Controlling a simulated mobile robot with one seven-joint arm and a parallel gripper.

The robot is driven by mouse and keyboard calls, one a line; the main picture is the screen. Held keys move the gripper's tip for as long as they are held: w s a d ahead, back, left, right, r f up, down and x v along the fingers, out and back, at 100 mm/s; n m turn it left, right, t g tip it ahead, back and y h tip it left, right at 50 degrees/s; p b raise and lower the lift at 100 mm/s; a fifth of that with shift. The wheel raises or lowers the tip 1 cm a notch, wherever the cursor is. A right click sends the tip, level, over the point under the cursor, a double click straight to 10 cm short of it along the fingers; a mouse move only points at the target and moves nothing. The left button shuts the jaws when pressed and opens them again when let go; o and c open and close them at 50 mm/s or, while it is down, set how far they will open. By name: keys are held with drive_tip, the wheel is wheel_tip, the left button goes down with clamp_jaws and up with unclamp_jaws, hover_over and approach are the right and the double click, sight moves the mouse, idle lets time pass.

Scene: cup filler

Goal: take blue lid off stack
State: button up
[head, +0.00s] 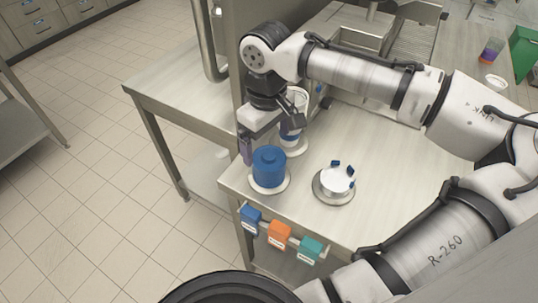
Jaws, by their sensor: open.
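A stack of blue lids (268,166), seen as one blue cylinder with a knob on top, stands on a round white base near the table's left front corner. Single lids in it cannot be told apart. My gripper (272,132) is open, above and just behind the stack in the picture. One finger hangs at the left of the stack's top, and the other is at the upper right. I cannot tell whether either finger touches a lid.
A round metal-rimmed white holder (335,183) with small blue pieces stands to the right. Blue, orange (279,235) and teal bins hang on the table's front edge. A green box (524,52) and a purple-orange cup (491,51) are far right. The table (400,180) is clear right of the holder.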

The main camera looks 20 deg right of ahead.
sight(268, 154)
drive_tip(key=shift+d+f+p, duration=0.2)
drive_tip(key=shift+f+p, duration=0.1)
drive_tip(key=shift+f, duration=1.65)
drive_tip(key=shift+c, duration=0.4)
drive_tip(key=c, duration=1)
